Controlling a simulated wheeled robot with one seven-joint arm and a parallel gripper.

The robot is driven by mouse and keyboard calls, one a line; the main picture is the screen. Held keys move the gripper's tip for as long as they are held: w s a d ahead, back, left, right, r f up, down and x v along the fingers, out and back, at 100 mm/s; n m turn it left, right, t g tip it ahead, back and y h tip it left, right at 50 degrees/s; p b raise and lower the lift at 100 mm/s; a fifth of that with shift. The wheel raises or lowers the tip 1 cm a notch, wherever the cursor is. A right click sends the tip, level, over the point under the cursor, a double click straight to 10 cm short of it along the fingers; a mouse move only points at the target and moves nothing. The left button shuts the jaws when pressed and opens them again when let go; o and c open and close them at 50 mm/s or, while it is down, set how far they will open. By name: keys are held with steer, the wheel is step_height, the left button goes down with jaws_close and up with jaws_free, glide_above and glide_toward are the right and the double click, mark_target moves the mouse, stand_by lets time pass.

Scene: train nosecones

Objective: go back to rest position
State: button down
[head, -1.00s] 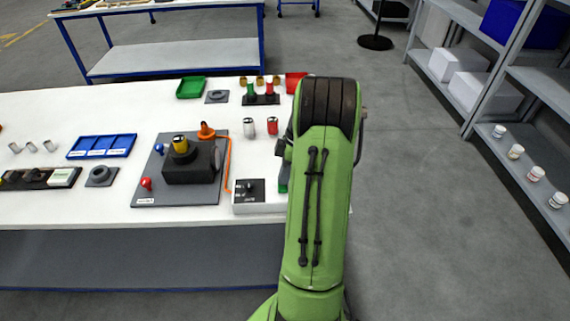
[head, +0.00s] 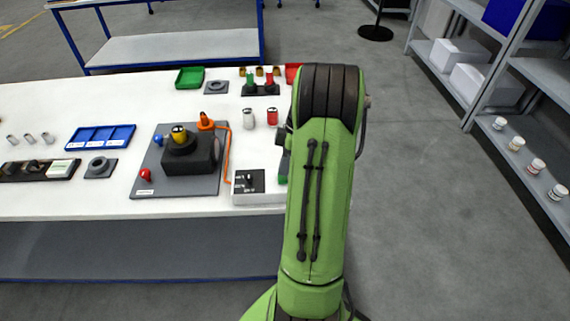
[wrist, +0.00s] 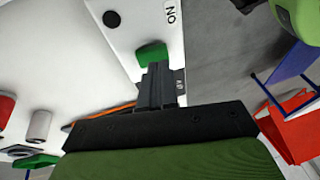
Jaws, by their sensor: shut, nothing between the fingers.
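My green arm stands at the right end of the white table (head: 60,205) in the head view and hides my gripper there. In the wrist view my gripper (wrist: 157,88) shows as narrow dark fingers, shut together with nothing held. A green piece (wrist: 152,53) appears just beyond the fingertips; I cannot tell whether they touch. A white switch box (head: 262,197) with a dark panel sits left of the arm; it also shows in the wrist view (wrist: 120,45), with "ON" printed on it.
A grey board (head: 205,188) carries a black block (head: 190,160) with a yellow-topped part. A white cylinder (head: 248,119) and a red one (head: 272,118) stand behind the switch box, near the arm. Shelves (head: 520,110) stand at the right, with open floor (head: 400,220) between.

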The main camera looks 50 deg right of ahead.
step_height(320, 180, up, 9)
steer(key=p, duration=0.2)
steer(key=shift+w+d+f+p, duration=0.2)
steer(key=shift+w+d+p, duration=0.1)
steer(key=shift+w+d, duration=0.05)
